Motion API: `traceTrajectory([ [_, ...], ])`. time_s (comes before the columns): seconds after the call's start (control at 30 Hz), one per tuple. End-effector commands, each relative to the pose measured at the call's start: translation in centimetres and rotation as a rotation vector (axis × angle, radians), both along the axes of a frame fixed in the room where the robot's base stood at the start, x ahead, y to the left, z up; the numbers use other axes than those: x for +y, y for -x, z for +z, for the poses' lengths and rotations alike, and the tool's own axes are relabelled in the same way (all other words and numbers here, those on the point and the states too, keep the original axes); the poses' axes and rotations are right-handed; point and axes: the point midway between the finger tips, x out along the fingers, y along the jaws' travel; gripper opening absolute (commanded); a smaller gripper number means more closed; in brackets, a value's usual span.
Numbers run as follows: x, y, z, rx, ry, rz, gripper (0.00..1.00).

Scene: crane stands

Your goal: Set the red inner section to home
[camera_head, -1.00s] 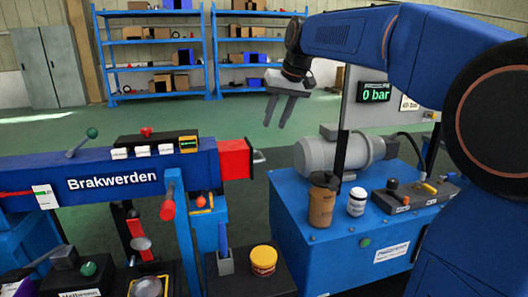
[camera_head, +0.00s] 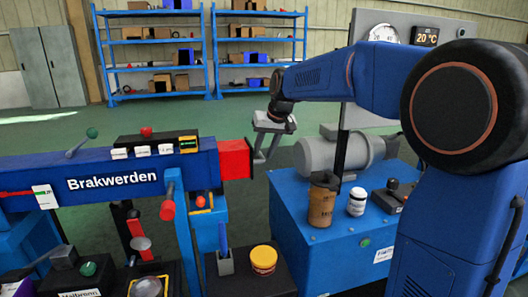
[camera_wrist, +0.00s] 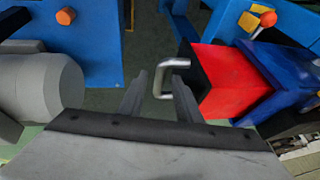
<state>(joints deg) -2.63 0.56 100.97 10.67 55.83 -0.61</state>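The red inner section (camera_head: 234,159) protrudes from the right end of the blue beam (camera_head: 190,165) marked "Brakwerden". In the wrist view the red section (camera_wrist: 220,80) is right of centre, with a bent metal handle (camera_wrist: 158,80) on its end. My gripper (camera_head: 262,158) is beside that end, pointing down. In the wrist view its fingers (camera_wrist: 159,84) are apart, with the handle's outer bar appearing in the gap between them. I cannot tell whether the fingers touch the handle or are at its depth. In the head view the fingers largely hide the handle.
A blue power unit with a grey motor (camera_head: 330,155), a brown bottle (camera_head: 322,200) and a white jar (camera_head: 357,201) stands right of the gripper. A lever with a green knob (camera_head: 92,132) is on the beam. A yellow-lidded jar (camera_head: 263,260) stands in front.

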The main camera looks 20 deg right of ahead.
Motion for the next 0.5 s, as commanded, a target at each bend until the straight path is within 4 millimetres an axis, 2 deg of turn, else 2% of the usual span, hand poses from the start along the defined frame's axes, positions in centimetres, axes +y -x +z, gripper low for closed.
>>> traceTrajectory([
  [0.23, 0.01, -0.02, -0.07, 0.000, 0.000, 0.000, 0.31],
  [0.27, 0.01, -0.02, -0.07, 0.000, 0.000, 0.000, 0.26],
  [0.37, 0.01, -0.02, -0.07, 0.000, 0.000, 0.000, 0.02],
  [0.5, 0.00, -0.02, -0.07, 0.000, 0.000, 0.000, 0.00],
])
